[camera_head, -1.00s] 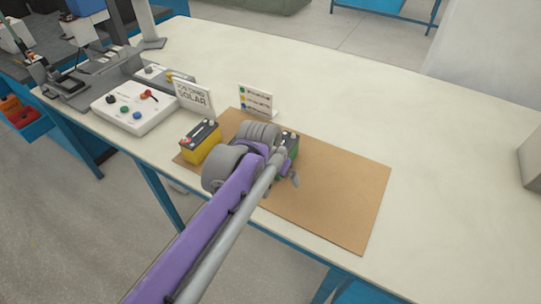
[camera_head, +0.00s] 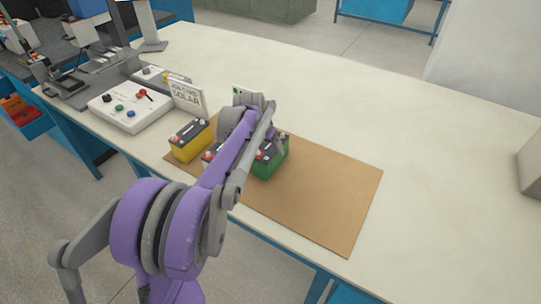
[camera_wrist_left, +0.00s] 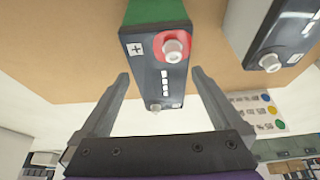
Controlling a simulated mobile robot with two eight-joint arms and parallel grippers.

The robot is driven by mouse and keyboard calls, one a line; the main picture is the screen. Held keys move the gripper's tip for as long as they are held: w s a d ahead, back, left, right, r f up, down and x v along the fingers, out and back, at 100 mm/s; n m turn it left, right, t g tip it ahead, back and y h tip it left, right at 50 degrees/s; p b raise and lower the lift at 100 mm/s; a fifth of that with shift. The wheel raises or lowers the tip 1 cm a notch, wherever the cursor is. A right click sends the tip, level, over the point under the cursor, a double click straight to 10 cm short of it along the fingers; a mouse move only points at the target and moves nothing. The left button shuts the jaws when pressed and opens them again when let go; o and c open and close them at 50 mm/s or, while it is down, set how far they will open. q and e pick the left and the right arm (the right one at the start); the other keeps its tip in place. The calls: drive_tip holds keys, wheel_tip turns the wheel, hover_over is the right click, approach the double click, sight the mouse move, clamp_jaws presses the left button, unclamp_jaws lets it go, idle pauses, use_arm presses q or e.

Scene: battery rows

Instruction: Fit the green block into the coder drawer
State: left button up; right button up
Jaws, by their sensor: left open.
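The green block is a battery-like block (camera_head: 268,160) with green sides and a dark top, standing on the brown mat. In the left wrist view its dark top (camera_wrist_left: 150,68), with a red-ringed terminal and a plus sign, faces the camera. My left gripper (camera_wrist_left: 160,78) is open, its fingers on either side of the lower part of that dark top in the picture. I see no contact. In the head view the purple arm passes over the blocks and hides the fingertips. No drawer can be made out as the coder drawer. My right gripper is not in view.
A yellow battery (camera_head: 190,141) stands left of the green one. A pale battery (camera_head: 209,152) between them is partly hidden by my arm. Behind are a SOLAR sign (camera_head: 187,97) and a white button box (camera_head: 130,107). The mat (camera_head: 320,205) is bare on the right.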

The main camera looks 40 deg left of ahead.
use_arm(q)
drive_tip(key=x, duration=0.4)
drive_tip(key=shift+w+a+f, duration=0.1)
drive_tip(key=shift+f, duration=0.15)
drive_tip(key=shift+c, duration=0.3)
drive_tip(key=shift+r, duration=0.1)
clamp_jaws()
